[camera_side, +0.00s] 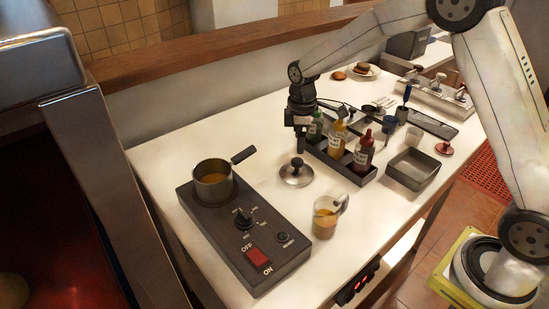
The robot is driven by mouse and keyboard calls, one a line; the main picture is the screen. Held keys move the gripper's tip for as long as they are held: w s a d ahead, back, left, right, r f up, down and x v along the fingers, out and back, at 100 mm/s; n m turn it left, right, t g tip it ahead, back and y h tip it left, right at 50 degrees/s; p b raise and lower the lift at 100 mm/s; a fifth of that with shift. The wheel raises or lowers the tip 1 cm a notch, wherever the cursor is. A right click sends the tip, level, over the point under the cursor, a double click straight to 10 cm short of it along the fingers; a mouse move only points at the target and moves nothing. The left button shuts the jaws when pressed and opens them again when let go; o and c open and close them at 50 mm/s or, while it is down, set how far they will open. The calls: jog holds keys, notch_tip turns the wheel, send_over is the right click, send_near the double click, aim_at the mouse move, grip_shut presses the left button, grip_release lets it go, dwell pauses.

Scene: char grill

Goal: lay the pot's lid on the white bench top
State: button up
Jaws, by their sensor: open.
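The pot (211,192) stands on the dark burner box at the left, with its handle pointing to the upper right. It is uncovered and shows orange-brown contents. The pot's lid (296,179), a round metal disc with a black knob, lies flat with its knob up on the white bench top (281,233), to the right of the pot. My gripper (300,149) points down just above and behind the lid's knob in the picture. It is open and apart from the knob, though the gap between its fingers is hard to see.
The burner box (268,226) has a knob and a red switch. A glass mug (326,218) stands right of it. A black rack (340,170) with several sauce bottles (363,152) is close to my gripper's right. A grey tray (413,170) lies farther right. The bench behind the pot is clear.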

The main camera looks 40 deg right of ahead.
aim_at(299, 158)
jog(key=shift+r, duration=2.35)
jog(key=shift+s, duration=0.1)
jog(key=s+f+m+t, duration=0.2)
jog(key=s+m, duration=0.8)
jog(key=s, duration=1)
notch_tip(299, 158, down, 2)
jog(key=shift+s+a+f+t, duration=0.2)
jog(key=shift+s+a+t, duration=0.1)
jog(key=shift+a, duration=0.1)
